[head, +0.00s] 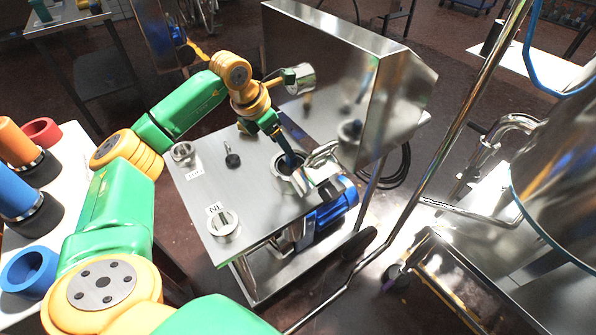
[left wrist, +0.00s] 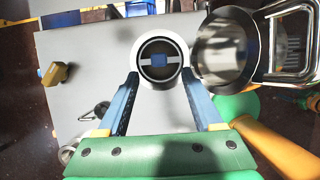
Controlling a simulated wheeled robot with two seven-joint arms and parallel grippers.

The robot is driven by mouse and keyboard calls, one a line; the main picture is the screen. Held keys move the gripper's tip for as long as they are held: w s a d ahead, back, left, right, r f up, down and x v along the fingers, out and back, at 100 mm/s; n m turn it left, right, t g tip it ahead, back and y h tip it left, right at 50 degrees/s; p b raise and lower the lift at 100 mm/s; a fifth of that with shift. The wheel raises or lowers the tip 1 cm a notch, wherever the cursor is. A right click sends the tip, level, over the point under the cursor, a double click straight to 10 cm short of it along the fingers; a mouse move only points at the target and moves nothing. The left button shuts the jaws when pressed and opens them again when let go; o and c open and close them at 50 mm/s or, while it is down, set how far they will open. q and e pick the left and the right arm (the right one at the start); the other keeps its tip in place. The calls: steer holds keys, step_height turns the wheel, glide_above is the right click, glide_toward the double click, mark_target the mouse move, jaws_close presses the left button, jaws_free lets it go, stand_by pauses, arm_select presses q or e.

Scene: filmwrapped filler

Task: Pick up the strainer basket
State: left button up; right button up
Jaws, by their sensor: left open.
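The strainer basket (left wrist: 158,60) shows in the left wrist view as a round insert with a crossbar and a small blue block at its middle. It sits inside a pale round steel housing (left wrist: 176,84) in the cart top. In the head view the housing (head: 278,181) is partly hidden by my fingers. My left gripper (head: 290,160) points down over it. Its two blue fingers (left wrist: 160,73) are open, one on each side of the basket's near part, with nothing between them. Whether they touch anything, I cannot tell. My right gripper is not in view.
The round steel lid (left wrist: 222,50) stands swung open beside the housing. A tall steel cabinet (head: 340,80) rises behind it. The steel cart top (head: 235,185) carries two labelled ports (head: 222,224) and a black knob (head: 232,159). A white table (head: 75,150) with coloured rings stands left.

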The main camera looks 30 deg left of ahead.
mark_target(291, 166)
arm_select(q)
steer(key=p+x, duration=0.1)
steer(key=x, duration=0.6)
steer(key=shift+w, duration=0.2)
jaws_close()
stand_by(1.0)
